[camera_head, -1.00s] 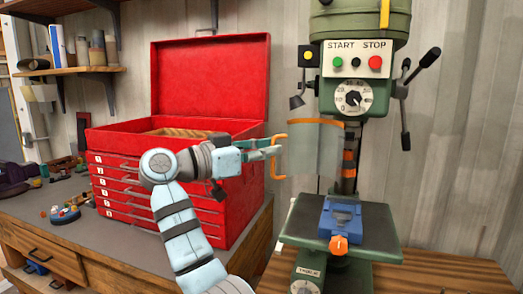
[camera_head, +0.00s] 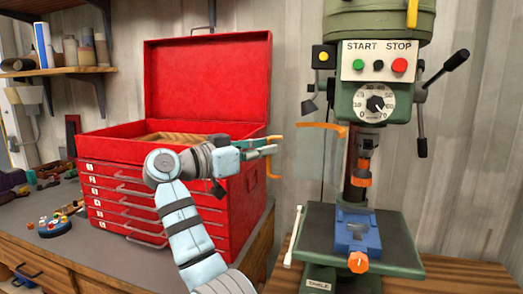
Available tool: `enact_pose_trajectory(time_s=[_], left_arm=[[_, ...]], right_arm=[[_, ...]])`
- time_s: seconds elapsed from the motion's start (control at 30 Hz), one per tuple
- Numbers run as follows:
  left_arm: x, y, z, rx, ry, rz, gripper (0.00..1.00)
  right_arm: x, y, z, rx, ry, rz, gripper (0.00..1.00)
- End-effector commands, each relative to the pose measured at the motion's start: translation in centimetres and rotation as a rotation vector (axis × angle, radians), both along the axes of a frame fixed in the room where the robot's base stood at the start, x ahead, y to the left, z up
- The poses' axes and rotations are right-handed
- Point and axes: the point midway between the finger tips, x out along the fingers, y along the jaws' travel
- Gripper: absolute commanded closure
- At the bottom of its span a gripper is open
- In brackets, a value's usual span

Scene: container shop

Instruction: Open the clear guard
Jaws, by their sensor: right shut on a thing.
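The clear guard (camera_head: 311,158) is a see-through panel with an orange top rim, left of the drill press's spindle. Its faint panel stands out to the left, and the chuck area with an orange band shows uncovered beside it. Its orange handle (camera_head: 275,172) is at the left end. My right gripper (camera_head: 272,149) is shut on the handle; the fingertips partly hide it. The green drill press (camera_head: 375,100) has START and STOP buttons and a dial. My left gripper is not in view.
A red tool chest (camera_head: 230,210) with its lid up stands close behind my right arm. A blue vise (camera_head: 357,230) sits on the press table (camera_head: 400,240) below the guard. A black-knobbed lever (camera_head: 445,68) sticks out at the press's right.

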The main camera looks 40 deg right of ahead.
Motion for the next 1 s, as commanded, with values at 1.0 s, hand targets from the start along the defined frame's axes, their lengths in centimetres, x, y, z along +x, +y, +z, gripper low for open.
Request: enact_pose_trajectory(time_s=[1.0], left_arm=[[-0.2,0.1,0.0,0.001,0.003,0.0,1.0]], right_arm=[[0.7,4.2,-0.1,0.002,0.004,0.006,0.72]])
